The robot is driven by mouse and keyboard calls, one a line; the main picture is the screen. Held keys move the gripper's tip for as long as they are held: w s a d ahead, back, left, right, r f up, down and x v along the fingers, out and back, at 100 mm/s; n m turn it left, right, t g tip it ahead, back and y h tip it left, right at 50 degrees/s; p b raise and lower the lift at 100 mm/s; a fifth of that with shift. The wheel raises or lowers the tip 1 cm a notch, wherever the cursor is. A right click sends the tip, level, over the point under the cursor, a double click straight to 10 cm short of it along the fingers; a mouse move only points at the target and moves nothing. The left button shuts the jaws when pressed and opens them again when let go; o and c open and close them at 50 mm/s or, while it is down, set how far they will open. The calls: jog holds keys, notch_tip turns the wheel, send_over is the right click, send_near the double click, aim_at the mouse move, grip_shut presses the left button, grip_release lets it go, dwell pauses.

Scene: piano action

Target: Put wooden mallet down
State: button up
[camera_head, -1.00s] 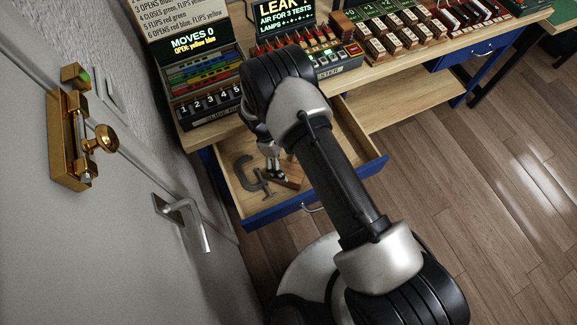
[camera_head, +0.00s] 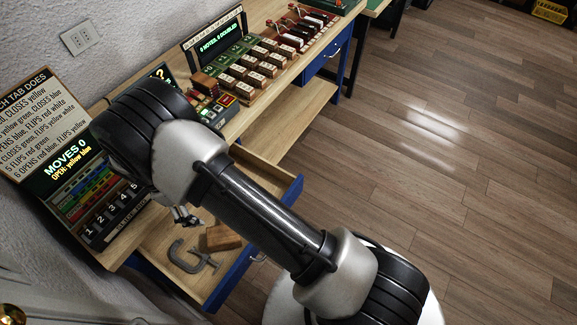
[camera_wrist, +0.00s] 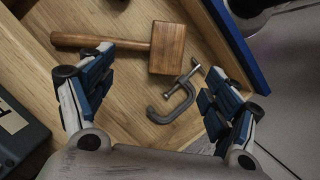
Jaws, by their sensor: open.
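The wooden mallet (camera_wrist: 166,48) lies in the open drawer (camera_wrist: 130,88), its head to the right and its handle to the left in the wrist view. In the head view part of the mallet (camera_head: 222,238) shows beside my arm, and the rest is hidden. My gripper (camera_wrist: 146,98) is open and empty in the wrist view, its fingers spread apart over the drawer, with the mallet beyond the fingertips. In the head view my gripper (camera_head: 186,216) shows partly below my arm, above the drawer.
A grey C-clamp (camera_wrist: 173,103) lies in the drawer close to the mallet head; it also shows in the head view (camera_head: 190,262). The blue drawer front (camera_head: 232,276) is pulled out from the workbench. A numbered panel (camera_head: 108,213) stands on the bench. Open floor (camera_head: 470,170) lies to the right.

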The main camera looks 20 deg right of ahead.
jog(key=s+d+r+m+t+y, duration=0.1)
jog(key=d+r+m, duration=0.45)
jog(key=r, duration=0.85)
jog(key=s+d+r+m+t+y, duration=0.1)
jog(key=d+r+m+y, duration=0.1)
jog(key=d+r, duration=0.9)
jog(key=s+d+r+m+t, duration=0.2)
jog(key=s+r, duration=0.3)
jog(key=s, duration=0.4)
jog(key=s+d+r+m+t, duration=0.2)
jog(key=s+d+r+m, duration=0.3)
jog(key=s, duration=0.4)
jog(key=shift+s+d+r+y, duration=0.2)
jog(key=shift+s+r+y, duration=0.1)
jog(key=shift+s+r, duration=0.05)
